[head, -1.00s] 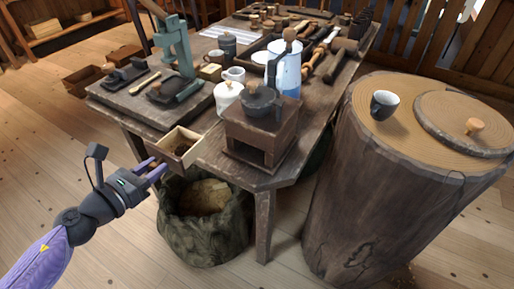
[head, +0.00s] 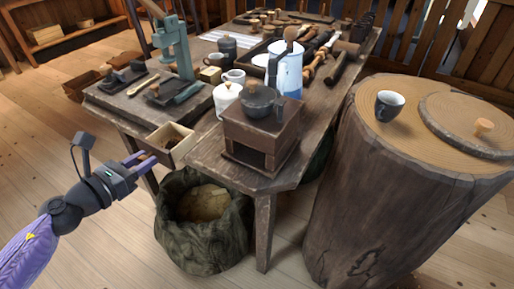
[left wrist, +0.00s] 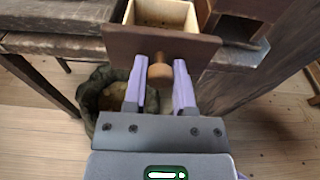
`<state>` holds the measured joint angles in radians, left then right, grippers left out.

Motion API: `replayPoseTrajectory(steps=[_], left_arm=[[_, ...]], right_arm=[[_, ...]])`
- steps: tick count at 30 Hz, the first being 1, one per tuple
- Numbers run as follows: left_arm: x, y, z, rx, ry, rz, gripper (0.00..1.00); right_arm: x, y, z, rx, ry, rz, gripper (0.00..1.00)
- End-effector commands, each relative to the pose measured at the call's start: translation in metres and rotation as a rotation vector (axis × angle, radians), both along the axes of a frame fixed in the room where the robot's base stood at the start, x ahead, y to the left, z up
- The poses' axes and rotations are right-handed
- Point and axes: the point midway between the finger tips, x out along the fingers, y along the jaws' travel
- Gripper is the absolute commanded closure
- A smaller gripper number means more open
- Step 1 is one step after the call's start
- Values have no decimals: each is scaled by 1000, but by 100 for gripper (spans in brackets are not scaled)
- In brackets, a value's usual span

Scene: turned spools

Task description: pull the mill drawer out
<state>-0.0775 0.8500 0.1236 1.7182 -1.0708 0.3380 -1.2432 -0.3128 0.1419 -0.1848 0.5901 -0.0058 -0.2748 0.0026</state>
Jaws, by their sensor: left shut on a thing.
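The mill (head: 262,128) is a brown wooden box with a dark pot-like top, standing at the table's near corner. Its front has a dark, empty opening. The drawer (head: 172,142), with a pale inside and a brown front, is apart from the mill, to its left at the table's edge. In the left wrist view the drawer's front panel (left wrist: 125,42) and round wooden knob (left wrist: 161,71) face me. My left gripper (head: 146,160) is shut on the knob, one finger on each side. It also shows in the left wrist view (left wrist: 159,88). My right gripper is not in view.
An open sack (head: 204,220) stands on the floor below the drawer. A large stump (head: 385,200) with a dark cup (head: 389,105) is at the right. The table (head: 205,156) holds a white lidded pot (head: 227,97), a blue-white jug (head: 288,75) and tools.

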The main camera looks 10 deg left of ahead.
Motion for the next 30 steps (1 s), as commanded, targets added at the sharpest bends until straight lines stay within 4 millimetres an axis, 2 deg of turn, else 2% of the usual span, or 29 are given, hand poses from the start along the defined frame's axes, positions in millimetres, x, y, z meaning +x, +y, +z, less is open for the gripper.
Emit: replayPoseTrajectory(steps=[30], left_arm=[[67, -24, -6, 1, -1, 2, 100]], right_arm=[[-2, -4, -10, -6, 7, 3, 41]])
